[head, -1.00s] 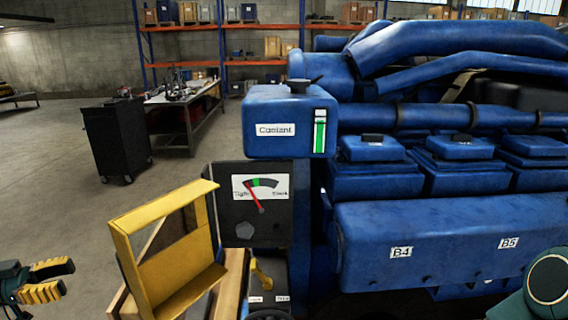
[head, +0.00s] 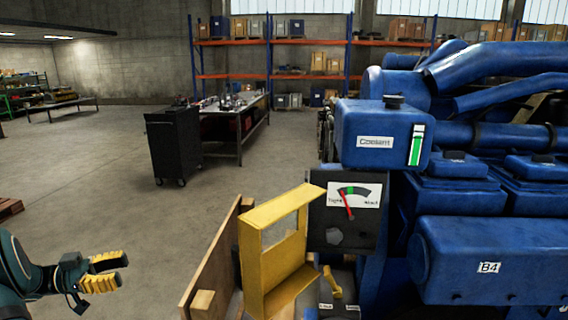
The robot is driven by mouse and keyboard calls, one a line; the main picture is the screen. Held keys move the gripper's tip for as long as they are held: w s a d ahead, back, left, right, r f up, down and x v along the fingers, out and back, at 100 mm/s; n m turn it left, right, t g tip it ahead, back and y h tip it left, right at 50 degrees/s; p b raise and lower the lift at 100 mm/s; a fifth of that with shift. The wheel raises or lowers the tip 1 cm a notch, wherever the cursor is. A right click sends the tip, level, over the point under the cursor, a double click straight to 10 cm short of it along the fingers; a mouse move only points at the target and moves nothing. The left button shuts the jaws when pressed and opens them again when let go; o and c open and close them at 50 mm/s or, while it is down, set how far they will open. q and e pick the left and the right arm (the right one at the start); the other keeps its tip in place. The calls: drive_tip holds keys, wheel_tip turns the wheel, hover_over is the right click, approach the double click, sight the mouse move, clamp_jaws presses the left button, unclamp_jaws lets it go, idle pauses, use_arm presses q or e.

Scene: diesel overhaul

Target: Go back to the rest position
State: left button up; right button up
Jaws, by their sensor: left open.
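My left gripper (head: 108,271) is at the lower left, with its yellow-padded fingers apart and nothing between them. It is in the air over the floor, to the left of a wooden board (head: 212,262) and a yellow open frame (head: 250,258), and touches neither. My right gripper is out of view. The blue diesel engine (head: 475,255) fills the right side. Its coolant tank (head: 350,150) has a green level strip. A gauge panel (head: 322,215) below it has a red needle near the green band.
A black tool cabinet (head: 172,150) and a workbench (head: 243,138) stand behind on the concrete floor. Orange and blue shelving (head: 290,42) lines the back wall. A low bench (head: 60,105) is at the far left. The floor between my left gripper and the cabinet is clear.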

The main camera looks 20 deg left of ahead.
use_arm(q)
drive_tip(key=w+d+f+n+t+y, duration=0.3)
drive_tip(key=w+d+f+n+y, duration=0.2)
drive_tip(key=w+d+f, duration=0.35)
drive_tip(key=w+d+f+n+t+y, duration=0.35)
drive_tip(key=w+d+f+n, duration=0.2)
drive_tip(key=w+d, duration=0.5)
drive_tip(key=s+d+f+n+g+y+b, duration=0.3)
drive_tip(key=d+f+g, duration=0.5)
drive_tip(key=d+f, duration=0.6)
drive_tip(key=s+d+f+g, duration=0.3)
drive_tip(key=s+d, duration=0.2)
drive_tip(key=s, duration=0.4)
drive_tip(key=s+d+f+g+p, duration=0.1)
drive_tip(key=s+d+f+g, duration=0.2)
drive_tip(key=s+d, duration=0.3)
drive_tip(key=s+g, duration=0.1)
drive_tip(key=s, duration=0.2)
drive_tip(key=shift+s+d, duration=0.25)
drive_tip(key=shift+s, duration=0.1)
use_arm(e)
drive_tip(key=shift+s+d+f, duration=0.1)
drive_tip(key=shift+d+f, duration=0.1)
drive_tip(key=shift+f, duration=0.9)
use_arm(q)
drive_tip(key=shift+a+f+m+h, duration=0.1)
drive_tip(key=shift+m+h, duration=0.15)
drive_tip(key=shift+h, duration=0.1)
